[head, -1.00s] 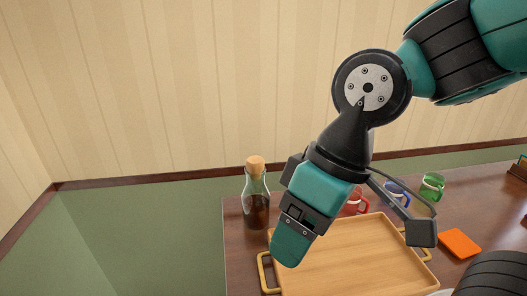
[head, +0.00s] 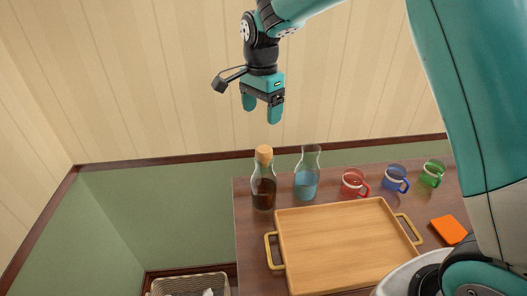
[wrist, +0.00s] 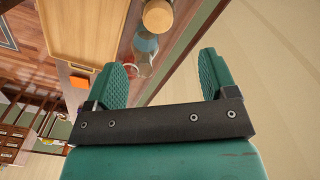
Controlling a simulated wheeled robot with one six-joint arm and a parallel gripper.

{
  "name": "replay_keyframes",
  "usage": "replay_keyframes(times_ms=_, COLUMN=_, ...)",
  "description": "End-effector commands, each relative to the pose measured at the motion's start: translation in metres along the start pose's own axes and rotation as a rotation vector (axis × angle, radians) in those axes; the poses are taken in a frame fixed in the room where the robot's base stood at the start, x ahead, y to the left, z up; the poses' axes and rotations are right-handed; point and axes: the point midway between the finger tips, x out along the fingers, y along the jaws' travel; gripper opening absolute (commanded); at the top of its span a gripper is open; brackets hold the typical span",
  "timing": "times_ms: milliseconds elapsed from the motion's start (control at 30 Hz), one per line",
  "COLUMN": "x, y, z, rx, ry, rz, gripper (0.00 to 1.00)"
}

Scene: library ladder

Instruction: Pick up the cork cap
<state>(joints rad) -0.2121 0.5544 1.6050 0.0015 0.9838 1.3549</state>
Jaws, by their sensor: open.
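The cork cap (head: 264,151) sits in the neck of a glass bottle with dark contents (head: 263,189), upright at the table's back left corner. The cap (wrist: 158,15) also shows at the top of the wrist view, past the gap between my fingers. My gripper (head: 261,114) is open and empty. It points down in the air above the cap, clear of it, with its teal fingers apart. In the wrist view, the fingers (wrist: 163,78) stand left and right with nothing between them but background.
A carafe with blue liquid (head: 307,178) stands right of the bottle. Red (head: 353,183), blue (head: 396,178) and green (head: 432,173) mugs follow along the back. A wooden tray (head: 340,245) with brass handles lies in front. An orange item (head: 449,230) lies right of it.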

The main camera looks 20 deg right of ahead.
Motion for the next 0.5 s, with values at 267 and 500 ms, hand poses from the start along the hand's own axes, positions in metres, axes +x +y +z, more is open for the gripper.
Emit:
replay_keyframes(times_ms=267, x=0.057, y=0.001, z=0.001, rx=-0.004, ry=-0.001, rz=0.003, gripper=0.78)
replay_keyframes(times_ms=500, x=0.077, y=0.001, z=0.001, rx=-0.005, ry=-0.001, rz=0.000, gripper=0.78)
